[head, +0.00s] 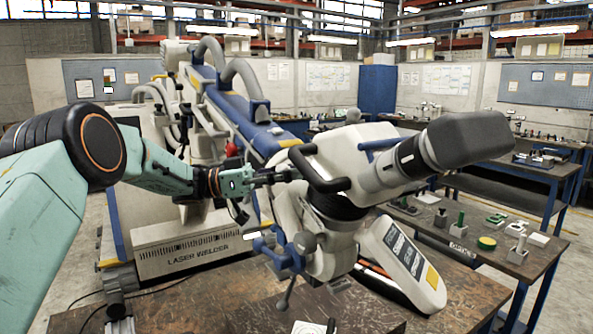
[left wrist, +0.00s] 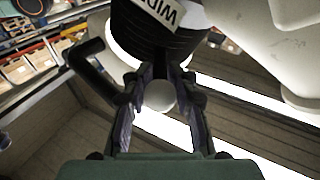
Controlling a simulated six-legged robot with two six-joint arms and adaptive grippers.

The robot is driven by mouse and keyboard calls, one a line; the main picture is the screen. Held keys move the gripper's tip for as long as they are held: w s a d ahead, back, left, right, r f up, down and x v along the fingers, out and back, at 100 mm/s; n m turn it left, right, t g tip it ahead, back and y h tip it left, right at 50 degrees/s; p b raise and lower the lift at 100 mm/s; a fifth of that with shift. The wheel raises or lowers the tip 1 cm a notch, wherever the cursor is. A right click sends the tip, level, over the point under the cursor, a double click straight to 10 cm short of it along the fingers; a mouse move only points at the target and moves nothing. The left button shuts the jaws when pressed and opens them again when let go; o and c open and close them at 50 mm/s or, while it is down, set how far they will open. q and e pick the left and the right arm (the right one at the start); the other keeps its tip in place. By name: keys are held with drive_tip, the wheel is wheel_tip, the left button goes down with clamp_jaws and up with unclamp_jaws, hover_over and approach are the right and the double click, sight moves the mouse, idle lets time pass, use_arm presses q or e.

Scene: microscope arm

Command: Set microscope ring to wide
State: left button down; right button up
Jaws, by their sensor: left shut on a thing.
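The microscope (head: 365,160) is a pale grey head with black handles and a black eyepiece part, on an arm over the workbench. In the left wrist view its black ribbed ring (left wrist: 150,35) carries a white label (left wrist: 165,10) reading upside down, apparently "WIDE". A pale round knob (left wrist: 160,97) shows just below the ring. My left gripper (left wrist: 160,82) is shut on the knob, with a fingertip on each side. In the head view my left gripper (head: 280,176) reaches in from the left, and its fingertips are partly hidden at the microscope. My right gripper is not in view.
A black curved handle (left wrist: 92,72) stands close to my left fingers. The blue and pale laser welder (head: 185,250) stands behind. A brown workbench (head: 250,310) lies below, and a side table (head: 470,250) with small parts stands to the right.

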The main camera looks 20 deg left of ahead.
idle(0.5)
use_arm(q)
drive_tip(key=c, duration=1)
unclamp_jaws()
drive_tip(key=shift+w, duration=0.1)
drive_tip(key=shift+c, duration=0.2)
drive_tip(key=v, duration=1.1)
drive_tip(key=shift+a, duration=0.4)
drive_tip(key=shift+a+f, duration=0.1)
drive_tip(key=shift+f, duration=0.05)
